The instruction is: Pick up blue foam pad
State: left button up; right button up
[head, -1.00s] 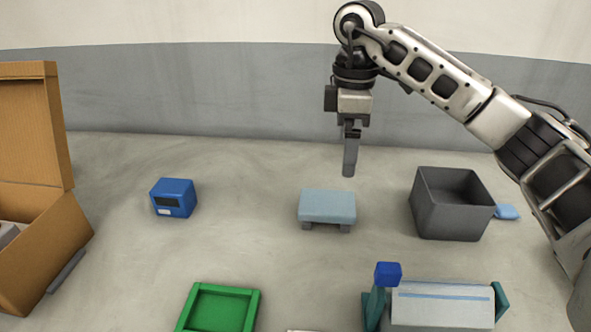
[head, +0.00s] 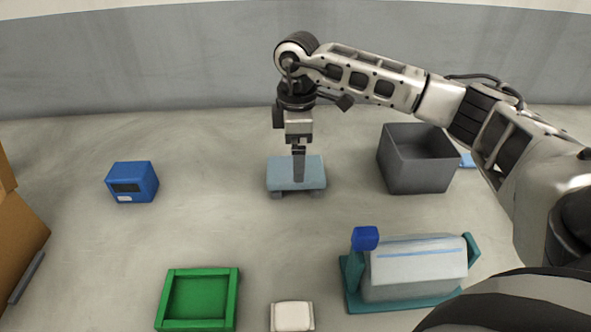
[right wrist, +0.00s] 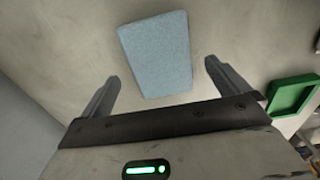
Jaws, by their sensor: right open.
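The light blue foam pad (head: 276,174) lies raised on small grey supports on the table, in the middle of the head view. In the right wrist view the pad (right wrist: 157,54) is a pale blue block between and beyond the fingertips. My right gripper (head: 298,180) points down in front of the pad in the head view and hides part of its middle. In the right wrist view my right gripper (right wrist: 162,70) is open, with a finger on each side and nothing between them. My left gripper is in neither view.
A blue box (head: 132,182) is at left. A green tray (head: 198,271), white block (head: 292,317) and teal holder (head: 400,300) are nearer; cardboard (head: 20,245) is far left.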

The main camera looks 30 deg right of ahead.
aim_at(279, 175)
notch_tip(279, 175, down, 4)
jog(key=shift+w+a, duration=0.1)
jog(key=c, duration=0.9)
jog(key=shift+c, duration=0.2)
jog(key=shift+r, duration=0.15)
